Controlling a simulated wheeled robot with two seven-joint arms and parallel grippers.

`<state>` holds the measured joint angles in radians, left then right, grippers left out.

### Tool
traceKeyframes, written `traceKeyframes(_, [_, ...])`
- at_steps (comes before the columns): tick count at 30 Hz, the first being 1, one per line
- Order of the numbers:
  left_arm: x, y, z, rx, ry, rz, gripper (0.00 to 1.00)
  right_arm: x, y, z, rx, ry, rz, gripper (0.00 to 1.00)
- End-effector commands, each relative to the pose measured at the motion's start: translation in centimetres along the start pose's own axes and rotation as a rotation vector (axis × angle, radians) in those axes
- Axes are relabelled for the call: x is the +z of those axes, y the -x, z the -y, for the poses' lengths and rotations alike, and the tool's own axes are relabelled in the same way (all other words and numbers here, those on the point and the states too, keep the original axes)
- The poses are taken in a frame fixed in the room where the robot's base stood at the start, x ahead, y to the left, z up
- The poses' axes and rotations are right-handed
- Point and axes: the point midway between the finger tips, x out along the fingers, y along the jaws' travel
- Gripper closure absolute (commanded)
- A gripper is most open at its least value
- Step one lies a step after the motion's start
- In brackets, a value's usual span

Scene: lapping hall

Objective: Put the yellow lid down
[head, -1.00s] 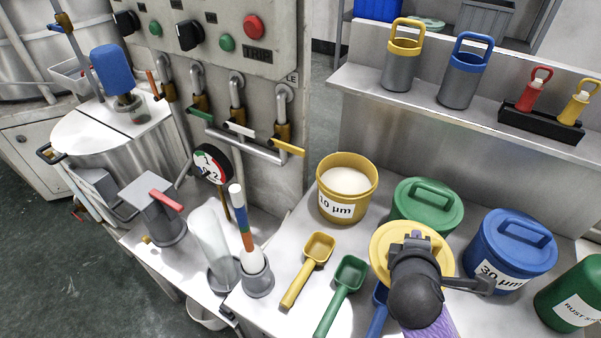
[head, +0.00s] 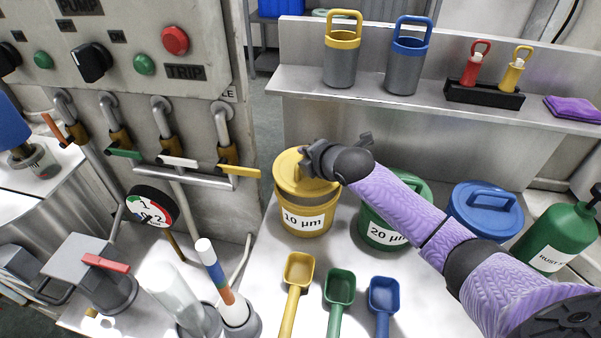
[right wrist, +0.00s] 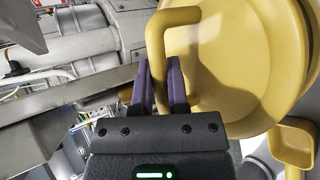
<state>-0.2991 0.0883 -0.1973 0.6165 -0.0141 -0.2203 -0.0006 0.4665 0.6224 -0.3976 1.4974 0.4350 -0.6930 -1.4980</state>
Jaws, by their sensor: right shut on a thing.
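The yellow lid (head: 287,172) is over the mouth of the yellow 10 µm tub (head: 300,224) in the head view and covers it. I cannot tell whether it rests on the rim or hangs just above it. My right gripper (head: 310,165) is shut on the lid's handle. In the right wrist view the lid (right wrist: 225,60) fills the upper right, and its handle (right wrist: 178,18) runs by the fingers (right wrist: 160,85). The tub's white contents are hidden. My left gripper is not in view.
The green 20 µm tub (head: 376,236) and blue tub (head: 484,210) stand lidded to the right, partly behind my right arm. Yellow (head: 297,270), green (head: 339,288) and blue (head: 383,295) scoops lie in front. A gauge (head: 151,207) and a yellow valve lever (head: 239,171) are left.

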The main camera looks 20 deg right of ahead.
Motion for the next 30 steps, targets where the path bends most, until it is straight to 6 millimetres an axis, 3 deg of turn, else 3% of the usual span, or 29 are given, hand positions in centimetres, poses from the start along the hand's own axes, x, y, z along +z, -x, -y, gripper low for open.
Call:
traceKeyframes(5, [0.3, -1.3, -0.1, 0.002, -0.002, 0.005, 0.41, -0.8, -1.8, 2.9, -0.003, -0.004, -0.002, 1.00])
traceKeyframes(14, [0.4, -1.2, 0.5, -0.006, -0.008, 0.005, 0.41, -0.8, -1.8, 3.0, 0.000, 0.000, 0.000, 1.00])
traceKeyframes(15, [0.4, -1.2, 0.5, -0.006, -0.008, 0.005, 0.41, -0.8, -1.8, 3.0, 0.000, -0.001, 0.000, 0.75])
traceKeyframes(19, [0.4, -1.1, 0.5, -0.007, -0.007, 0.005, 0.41, -0.8, -1.8, 3.0, 0.000, -0.001, 0.000, 0.47])
traceKeyframes(30, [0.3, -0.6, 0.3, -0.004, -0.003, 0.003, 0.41, -0.7, -1.1, 2.7, -0.002, 0.000, -0.001, 0.46])
